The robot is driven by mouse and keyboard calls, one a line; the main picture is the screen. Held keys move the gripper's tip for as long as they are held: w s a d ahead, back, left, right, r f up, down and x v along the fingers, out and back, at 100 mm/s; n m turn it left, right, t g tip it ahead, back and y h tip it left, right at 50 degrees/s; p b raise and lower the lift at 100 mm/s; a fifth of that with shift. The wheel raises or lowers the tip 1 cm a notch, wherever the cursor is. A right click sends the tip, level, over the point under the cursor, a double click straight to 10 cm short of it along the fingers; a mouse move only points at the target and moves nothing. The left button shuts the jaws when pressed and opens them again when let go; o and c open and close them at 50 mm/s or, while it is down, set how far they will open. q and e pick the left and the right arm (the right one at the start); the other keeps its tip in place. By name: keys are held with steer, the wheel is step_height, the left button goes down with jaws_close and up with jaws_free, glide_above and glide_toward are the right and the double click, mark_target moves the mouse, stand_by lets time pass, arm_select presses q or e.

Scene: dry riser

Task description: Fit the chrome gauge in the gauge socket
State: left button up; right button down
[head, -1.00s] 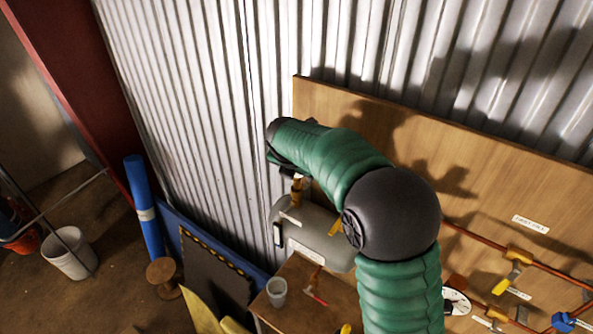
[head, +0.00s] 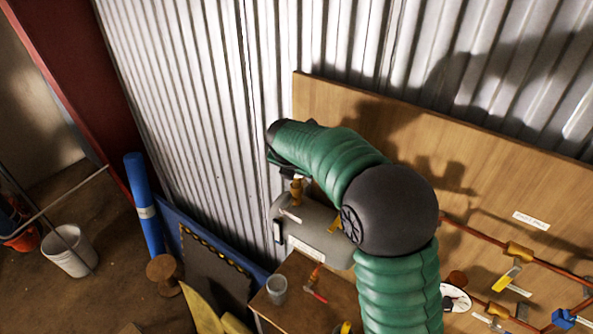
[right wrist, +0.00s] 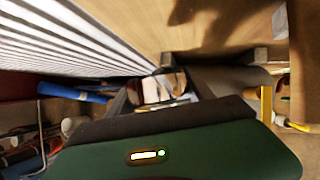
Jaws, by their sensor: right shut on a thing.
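My right arm reaches across the head view, and its gripper (head: 279,162) is at the far left end, above the grey tank (head: 322,232) and its upright brass fitting (head: 297,187). Its fingers are mostly hidden by the wrist. In the right wrist view a shiny, reflective piece (right wrist: 160,88), which looks like the chrome gauge, sits between dark finger parts. The gripper is shut on it. Whether it touches the brass fitting is hidden, and I cannot make out the gauge socket for certain. My left gripper is not in view.
A wooden board (head: 480,170) with copper pipes and yellow-handled valves stands behind. A white-faced dial (head: 455,298) shows beside my arm. Corrugated metal wall (head: 190,110) rises close behind the gripper.

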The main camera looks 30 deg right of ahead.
steer(key=shift+f, duration=0.45)
steer(key=shift+c, duration=1.5)
jaws_free()
steer(key=b+v, duration=0.4)
steer(key=v, duration=1.2)
steer(key=shift+s+a+r+b, duration=0.15)
steer(key=shift+a+r+b, duration=0.15)
steer(key=shift+b, duration=0.1)
steer(key=shift+d, duration=0.1)
steer(key=shift+d, duration=0.1)
